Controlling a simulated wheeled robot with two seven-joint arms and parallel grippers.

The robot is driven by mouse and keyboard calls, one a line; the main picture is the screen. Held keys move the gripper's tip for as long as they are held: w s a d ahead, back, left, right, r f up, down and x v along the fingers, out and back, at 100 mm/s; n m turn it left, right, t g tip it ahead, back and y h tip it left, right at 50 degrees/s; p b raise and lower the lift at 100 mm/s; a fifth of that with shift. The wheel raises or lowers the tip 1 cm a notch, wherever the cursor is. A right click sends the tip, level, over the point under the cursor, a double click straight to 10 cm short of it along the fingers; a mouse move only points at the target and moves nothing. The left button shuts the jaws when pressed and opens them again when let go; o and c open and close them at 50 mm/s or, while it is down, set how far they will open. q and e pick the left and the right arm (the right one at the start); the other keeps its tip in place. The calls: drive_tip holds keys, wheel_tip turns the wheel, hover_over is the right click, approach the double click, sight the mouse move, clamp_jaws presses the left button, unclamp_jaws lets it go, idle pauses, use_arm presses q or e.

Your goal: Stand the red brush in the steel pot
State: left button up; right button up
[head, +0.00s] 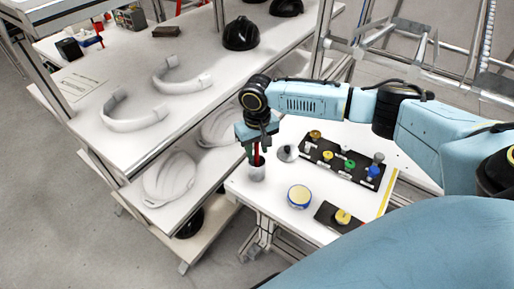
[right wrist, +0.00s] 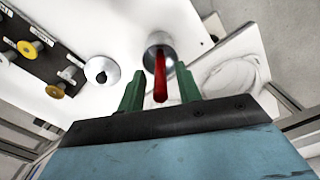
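The steel pot (head: 257,174) stands upright near the left edge of the small white table; it also shows in the right wrist view (right wrist: 158,40). The red brush (right wrist: 160,78) has its lower end inside the pot and its handle points up toward my right wrist; it shows as a thin red strip in the head view (head: 257,158). My right gripper (right wrist: 160,88) is just above the pot, its green fingers apart on either side of the brush, with a visible gap on each side. My left gripper is not in view.
A round silver lid-like piece with a dark knob (head: 287,153) lies right of the pot. A black tray (head: 325,158) holds several coloured pieces behind it. A round tin (head: 299,196) and a dark mat (head: 327,215) with a yellow piece are in front. Shelving (head: 150,160) with helmet shells stands left.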

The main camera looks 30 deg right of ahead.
wheel_tip(320, 180, up, 12)
idle(0.4)
drive_tip(key=shift+r, duration=0.1)
idle(0.3)
